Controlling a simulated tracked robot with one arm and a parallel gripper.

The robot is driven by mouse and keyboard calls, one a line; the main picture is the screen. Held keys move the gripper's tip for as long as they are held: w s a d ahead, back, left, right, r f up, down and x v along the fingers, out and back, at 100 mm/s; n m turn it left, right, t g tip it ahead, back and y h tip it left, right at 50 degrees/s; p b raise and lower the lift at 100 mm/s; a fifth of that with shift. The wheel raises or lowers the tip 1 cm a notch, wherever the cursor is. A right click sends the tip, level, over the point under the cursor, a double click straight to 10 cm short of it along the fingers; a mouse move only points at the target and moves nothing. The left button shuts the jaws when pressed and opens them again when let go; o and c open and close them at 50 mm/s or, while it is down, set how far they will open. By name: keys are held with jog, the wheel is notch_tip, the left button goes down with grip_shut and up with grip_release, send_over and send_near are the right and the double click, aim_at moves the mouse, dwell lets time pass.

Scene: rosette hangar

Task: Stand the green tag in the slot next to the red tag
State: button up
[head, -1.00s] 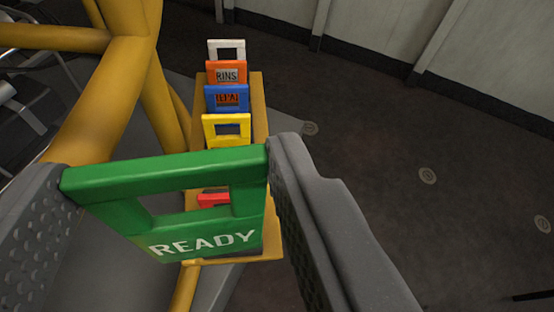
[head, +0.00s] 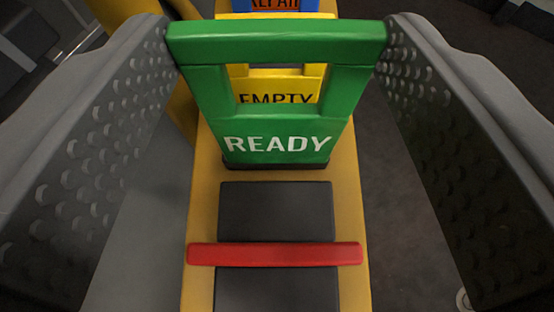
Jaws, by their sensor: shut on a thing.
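The green tag (head: 277,140) reads READY and stands upright in the middle of the head view. My gripper (head: 277,42) is shut on it, with a finger at each end of its top bar. Its lower edge meets a dark strip on the yellow rack (head: 203,210); I cannot tell how deep it sits in a slot. The red tag (head: 275,254) is seen from above as a narrow bar, nearer to me. A dark panel (head: 275,210) lies between the green and red tags.
A yellow tag (head: 275,97) reading EMPTY stands just behind the green tag. A blue tag (head: 268,5) is behind that, cut by the top edge. Dark floor (head: 400,230) lies to the right of the rack, with a yellow tube (head: 182,120) at the left.

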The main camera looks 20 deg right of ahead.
aim_at(272, 120)
notch_tip(272, 120, down, 4)
jog(key=shift+a+f+b, duration=0.1)
jog(key=shift+f+b, duration=0.05)
jog(key=shift+b, duration=0.4)
jog(key=o, duration=1.2)
jog(key=b+v, duration=0.6)
jog(key=v, duration=0.6)
